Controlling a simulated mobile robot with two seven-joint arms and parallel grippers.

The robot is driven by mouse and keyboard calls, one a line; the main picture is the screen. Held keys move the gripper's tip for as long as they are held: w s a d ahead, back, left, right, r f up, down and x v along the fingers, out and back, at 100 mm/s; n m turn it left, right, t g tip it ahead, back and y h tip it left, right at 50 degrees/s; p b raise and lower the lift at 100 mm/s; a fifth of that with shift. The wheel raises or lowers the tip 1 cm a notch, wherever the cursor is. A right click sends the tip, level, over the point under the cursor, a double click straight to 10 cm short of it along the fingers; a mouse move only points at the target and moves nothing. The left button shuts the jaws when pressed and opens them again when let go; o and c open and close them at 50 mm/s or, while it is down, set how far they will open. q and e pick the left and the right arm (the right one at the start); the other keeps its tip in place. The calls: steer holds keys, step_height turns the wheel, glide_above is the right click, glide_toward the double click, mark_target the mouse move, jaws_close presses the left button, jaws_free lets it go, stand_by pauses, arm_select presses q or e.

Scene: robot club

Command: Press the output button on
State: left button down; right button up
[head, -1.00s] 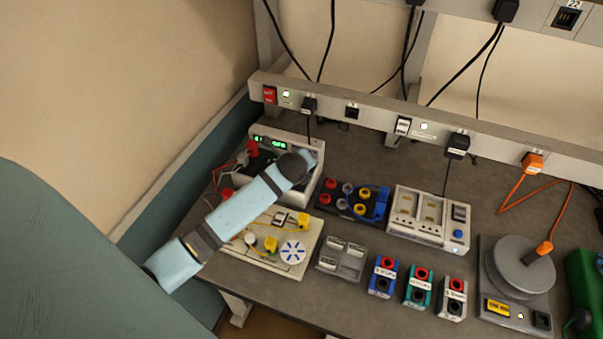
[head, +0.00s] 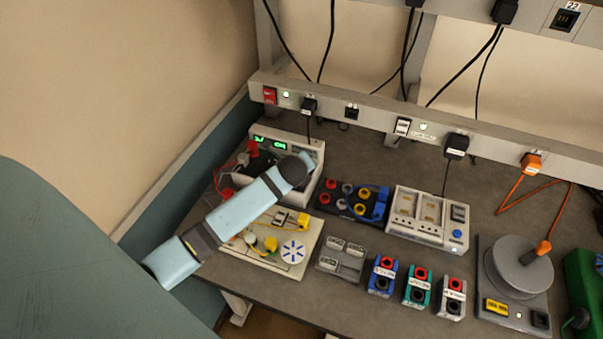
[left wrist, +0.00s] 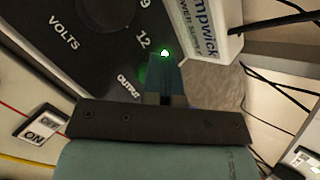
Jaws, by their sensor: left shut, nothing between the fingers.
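The power supply (head: 312,150) stands at the back left of the bench in the head view, with green digits lit on its face. In the left wrist view its dark front panel (left wrist: 85,50) carries the words VOLTS and OUTPUT. My left gripper (left wrist: 165,66) is shut and empty, its fingertips in front of the panel near the OUTPUT label (left wrist: 128,85). A bright green light (left wrist: 165,52) shows right at the fingertips. The output button itself is hidden behind the fingers, and I cannot tell whether they touch it. In the head view my left wrist covers the gripper.
A cream circuit board (head: 270,265) lies below my left arm. An ON-labelled plate (left wrist: 38,125) shows in the left wrist view. Black terminal block (head: 345,205), white instrument (head: 428,215) and several coloured socket blocks stand to the right. A socket rail (head: 375,125) runs behind.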

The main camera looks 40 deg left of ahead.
arm_select(q)
steer(key=shift+r, duration=0.4)
steer(key=shift+r, duration=3)
